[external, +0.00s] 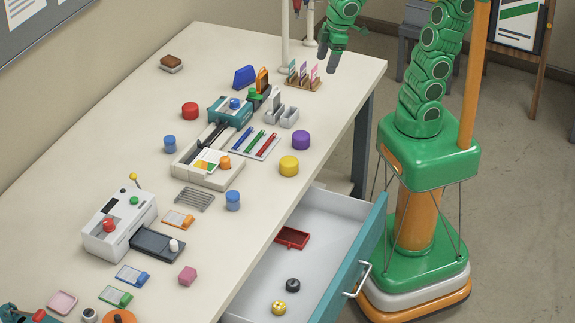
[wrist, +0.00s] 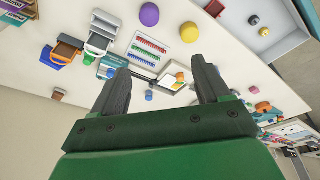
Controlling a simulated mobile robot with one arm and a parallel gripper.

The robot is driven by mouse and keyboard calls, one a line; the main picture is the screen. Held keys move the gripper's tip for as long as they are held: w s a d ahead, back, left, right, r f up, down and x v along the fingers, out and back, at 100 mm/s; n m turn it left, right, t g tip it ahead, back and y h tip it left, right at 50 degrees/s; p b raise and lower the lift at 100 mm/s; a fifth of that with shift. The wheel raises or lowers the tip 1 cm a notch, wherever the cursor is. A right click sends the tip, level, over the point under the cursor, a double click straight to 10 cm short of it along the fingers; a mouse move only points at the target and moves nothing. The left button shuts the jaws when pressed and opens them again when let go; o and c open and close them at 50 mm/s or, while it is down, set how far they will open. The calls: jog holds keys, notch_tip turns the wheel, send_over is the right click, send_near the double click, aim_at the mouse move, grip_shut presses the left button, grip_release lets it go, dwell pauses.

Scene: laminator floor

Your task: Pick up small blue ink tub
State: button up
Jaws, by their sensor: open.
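Two small blue tubs stand on the table in the external view: one blue tub (external: 170,144) left of the cream machine, another blue tub (external: 233,200) in front of it. I cannot tell which is the ink tub meant. In the wrist view a small blue tub (wrist: 148,95) shows between the fingers, far beyond them. My gripper (external: 328,58) hangs above the table's far right edge, near the card rack. It is open and empty, fingers spread in the wrist view (wrist: 162,78), and apart from both tubs.
A purple tub (external: 301,140), yellow tub (external: 289,166) and red tub (external: 190,111) stand around the cream machine (external: 206,174). A pen tray (external: 262,137) lies beside it. The card rack (external: 304,84) is below my gripper. An open drawer (external: 330,225) juts out at the front right.

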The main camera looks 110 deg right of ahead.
jog(key=w+d+r+t+h, duration=0.15)
jog(key=w+r+t, duration=0.35)
jog(key=w+r, duration=1.1)
jog(key=n+h, duration=0.7)
jog(key=n, duration=1.4)
send_over(238, 198)
jog(key=s+d, duration=0.2)
jog(key=s, duration=0.1)
notch_tip(238, 198, down, 35)
jog(key=a+f+n+t, duration=0.1)
jog(key=a+f+n, duration=0.1)
jog(key=f, duration=0.1)
jog(key=s+a+f+n, duration=0.1)
jog(key=a+f+n, duration=0.1)
jog(key=f+n, duration=0.1)
jog(key=s+a+f+n+t, duration=0.1)
jog(key=a+f+n, duration=0.1)
jog(key=f, duration=0.2)
jog(key=shift+s+a+n+t+y, duration=0.15)
jog(key=shift+s+n+t+y, duration=0.1)
jog(key=shift+n+t, duration=0.05)
jog(key=shift+x, duration=3.85)
jog(key=shift+r, duration=0.2)
